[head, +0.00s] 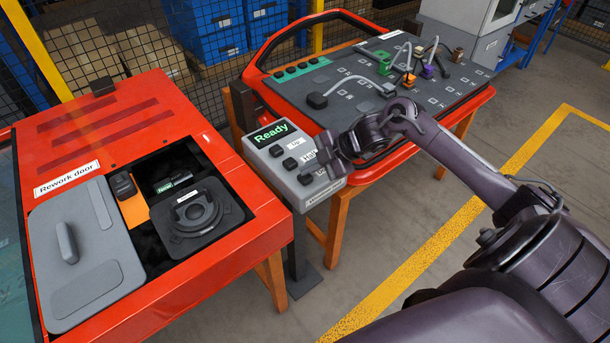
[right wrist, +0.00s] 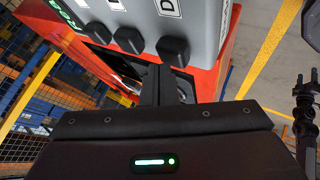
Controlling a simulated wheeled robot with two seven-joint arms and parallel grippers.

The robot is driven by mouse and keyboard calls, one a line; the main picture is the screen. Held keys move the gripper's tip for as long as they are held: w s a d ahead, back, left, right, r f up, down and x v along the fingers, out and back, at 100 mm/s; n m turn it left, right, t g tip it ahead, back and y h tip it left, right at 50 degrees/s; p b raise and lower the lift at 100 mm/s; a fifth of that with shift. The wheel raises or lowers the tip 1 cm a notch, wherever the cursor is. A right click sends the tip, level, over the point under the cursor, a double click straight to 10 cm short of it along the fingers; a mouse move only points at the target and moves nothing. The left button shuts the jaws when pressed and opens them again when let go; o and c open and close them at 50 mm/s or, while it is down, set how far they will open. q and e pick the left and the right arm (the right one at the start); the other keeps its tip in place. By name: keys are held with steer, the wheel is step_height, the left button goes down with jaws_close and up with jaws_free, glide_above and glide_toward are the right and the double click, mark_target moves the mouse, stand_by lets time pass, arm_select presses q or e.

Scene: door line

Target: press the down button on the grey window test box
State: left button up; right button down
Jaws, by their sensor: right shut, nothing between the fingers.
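The grey window test box (head: 318,192) stands on a post between the two red door stations. Its screen reads "Ready" in green. Three black buttons run down its top, with white labels beside them. The down button (head: 305,179) is the one nearest me; in the right wrist view it is the rightmost button (right wrist: 173,50), beside a label starting with "D". My right gripper (head: 324,148) is shut and empty, over the label side of the box, hiding part of the labels.
A red rework door (head: 215,135) with a grey panel lies at the left. A red-framed door with a dark board (head: 340,75) and coloured connectors is behind the box, close to my right arm. Blue crates (head: 210,30) stand behind mesh fencing. Floor at the right is clear.

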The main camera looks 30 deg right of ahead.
mark_target(310, 176)
steer(key=shift+f+b, duration=0.3)
steer(key=shift+f, duration=0.2)
steer(key=shift+s, duration=0.1)
stand_by(0.5)
steer(key=shift+r+p, duration=0.9)
steer(key=shift+r, duration=0.1)
step_height(310, 176, up, 5)
steer(key=p, duration=0.4)
